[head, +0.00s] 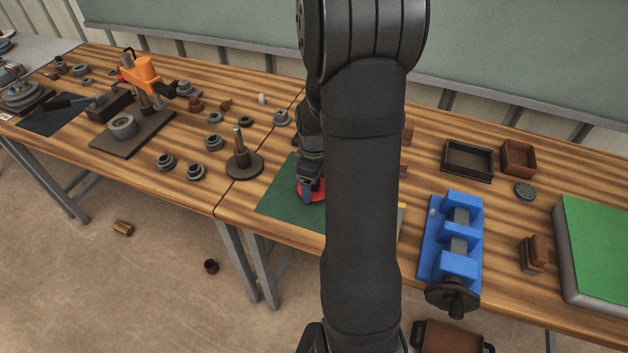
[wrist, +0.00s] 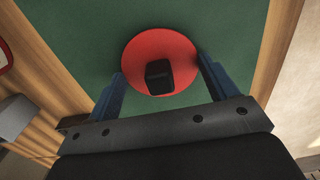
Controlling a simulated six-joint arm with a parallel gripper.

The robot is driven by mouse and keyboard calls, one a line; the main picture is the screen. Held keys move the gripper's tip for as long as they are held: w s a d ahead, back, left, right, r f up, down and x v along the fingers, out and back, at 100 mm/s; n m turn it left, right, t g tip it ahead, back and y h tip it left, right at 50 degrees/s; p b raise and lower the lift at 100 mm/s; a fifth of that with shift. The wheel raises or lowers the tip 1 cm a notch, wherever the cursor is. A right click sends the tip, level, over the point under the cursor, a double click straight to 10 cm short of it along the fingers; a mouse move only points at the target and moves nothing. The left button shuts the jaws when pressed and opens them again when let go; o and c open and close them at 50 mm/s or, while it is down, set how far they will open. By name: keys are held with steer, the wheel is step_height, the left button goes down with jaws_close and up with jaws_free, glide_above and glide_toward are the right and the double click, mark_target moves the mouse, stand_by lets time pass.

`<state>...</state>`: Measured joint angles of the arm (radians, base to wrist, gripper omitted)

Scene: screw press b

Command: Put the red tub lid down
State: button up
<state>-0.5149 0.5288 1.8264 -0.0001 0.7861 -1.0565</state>
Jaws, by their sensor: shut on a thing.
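The red tub lid (wrist: 150,47) is a round red disc with a black block-shaped knob (wrist: 158,76). My gripper (wrist: 161,67) is shut on the lid, with one blue finger at each side of its rim. In the head view the lid (head: 303,190) shows partly, over the dark green mat (head: 280,207). My arm hides its right part. The lid is at or close above the mat; I cannot tell whether it touches. Green mat surface (wrist: 90,30) shows around the lid in the wrist view.
A dark round base with an upright post (head: 243,165) stands left of the mat. A blue vise (head: 452,240) stands to the right. Dark and brown open boxes (head: 467,160) (head: 518,157) lie behind it. A green-topped slab (head: 600,245) is at far right.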

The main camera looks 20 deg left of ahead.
steer(key=o, duration=1.1)
steer(key=shift+f, duration=0.15)
steer(key=shift+c, duration=0.2)
step_height(320, 180, up, 12)
steer(key=shift+r, duration=0.2)
steer(key=shift+f, duration=0.1)
step_height(320, 180, down, 12)
steer(key=shift+r, duration=1.95)
steer(key=shift+f, duration=0.1)
